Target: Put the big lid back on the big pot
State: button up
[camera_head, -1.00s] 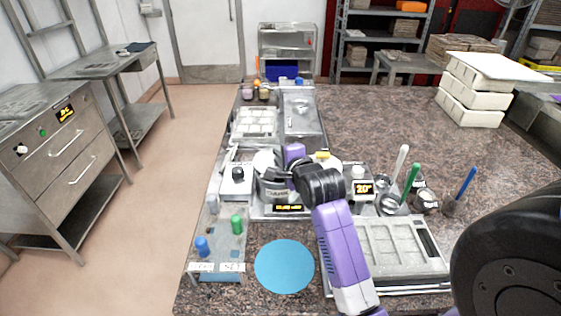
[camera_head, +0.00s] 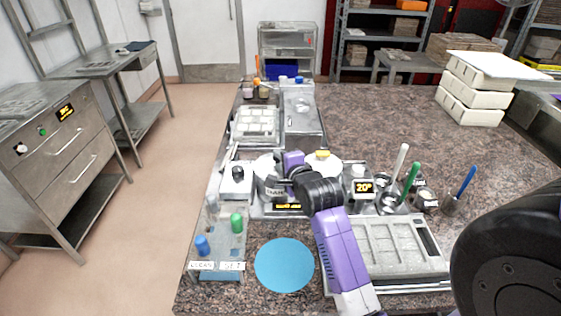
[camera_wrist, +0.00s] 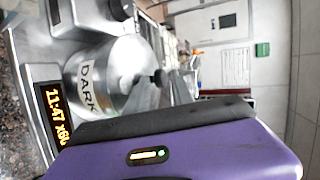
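The big pot is a steel vessel with a DARK label (camera_wrist: 88,85); the wrist view shows it turned on its side. It also shows in the head view (camera_head: 273,188), partly hidden by my arm. A steel lid (camera_wrist: 127,68) with a black knob (camera_wrist: 158,78) appears at the pot's top end; I cannot tell whether it is fully seated. My gripper (camera_head: 293,160) is over the pot's right side in the head view. Its purple body fills the bottom of the wrist view.
A lit display (camera_wrist: 56,112) fronts the pot's station. A white box with a black knob (camera_head: 238,174) stands left of the pot. A grey mould tray (camera_head: 395,245), a blue round mat (camera_head: 284,265) and upright coloured-handled tools (camera_head: 411,178) are nearby. The worktop at right is mostly clear.

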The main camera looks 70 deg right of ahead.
jog(key=shift+f, duration=0.25)
jog(key=shift+s+a+r, duration=0.15)
jog(key=shift+a+r, duration=0.05)
jog(key=shift+r, duration=0.05)
jog(key=b+v, duration=0.1)
jog(key=v, duration=1.1)
jog(key=a+f+n+t+y, duration=0.2)
jog(key=a+f+n, duration=0.2)
jog(key=a+n, duration=0.45)
jog(key=a+f+n+t+y, duration=0.1)
jog(key=a+f+n+y, duration=0.3)
jog(key=a, duration=0.7)
jog(key=s+a+r+n+t+y, duration=0.1)
jog(key=s+a+n+y, duration=0.3)
jog(key=s+a+n, duration=0.9)
jog(key=shift+r+n+t, duration=0.3)
jog(key=shift+n+t, duration=0.3)
jog(key=shift+n, duration=0.45)
jog(key=shift+f+b, duration=0.1)
jog(key=shift+b, duration=0.2)
